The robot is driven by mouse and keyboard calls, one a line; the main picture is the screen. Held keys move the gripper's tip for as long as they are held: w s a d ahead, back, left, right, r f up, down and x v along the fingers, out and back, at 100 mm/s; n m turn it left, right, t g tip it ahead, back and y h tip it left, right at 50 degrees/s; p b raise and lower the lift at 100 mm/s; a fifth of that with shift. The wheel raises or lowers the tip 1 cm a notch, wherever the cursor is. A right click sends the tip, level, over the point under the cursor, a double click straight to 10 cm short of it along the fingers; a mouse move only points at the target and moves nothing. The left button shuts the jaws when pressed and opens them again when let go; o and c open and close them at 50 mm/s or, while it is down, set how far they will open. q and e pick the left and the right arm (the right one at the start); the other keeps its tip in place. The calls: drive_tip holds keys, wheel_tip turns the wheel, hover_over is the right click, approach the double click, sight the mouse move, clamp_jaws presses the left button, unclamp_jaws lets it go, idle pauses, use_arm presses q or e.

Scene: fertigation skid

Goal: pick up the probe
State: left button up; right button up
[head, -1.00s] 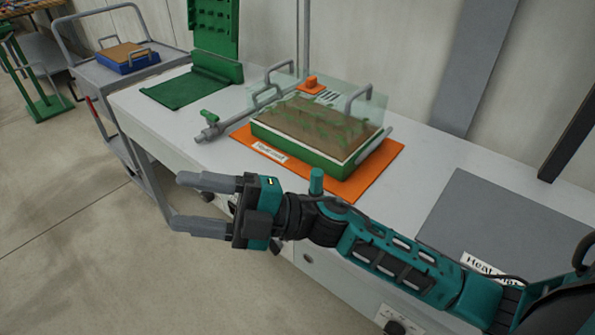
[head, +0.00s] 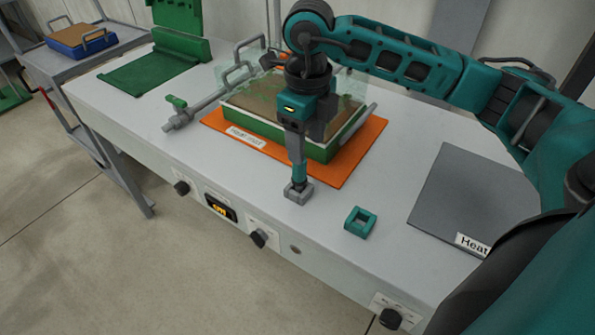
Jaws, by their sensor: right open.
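The probe (head: 299,174) appears to be the teal upright cylinder above a small grey block (head: 298,193) near the bench's front edge; I cannot tell whether the block is part of it or a holder. My right gripper (head: 298,165) points straight down over the cylinder. Its jaws are open, with the near finger covering the upper part of the cylinder. The fingers line up in this view, so I cannot tell whether they touch it. My left gripper is not in view.
A green tray (head: 318,149) with brown fill sits on an orange mat (head: 362,166) just behind. Knobs (head: 258,239) line the bench front.

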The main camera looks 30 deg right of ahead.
sight(299, 175)
wheel_tip(299, 175, down, 4)
drive_tip(key=shift+f, duration=0.2)
drive_tip(key=f, duration=0.3)
drive_tip(key=a+f, duration=0.1)
drive_tip(key=shift+w+f, duration=0.15)
drive_tip(key=shift+w, duration=0.25)
drive_tip(key=shift+f, duration=0.45)
drive_tip(key=shift+d, duration=0.1)
drive_tip(key=c, duration=1)
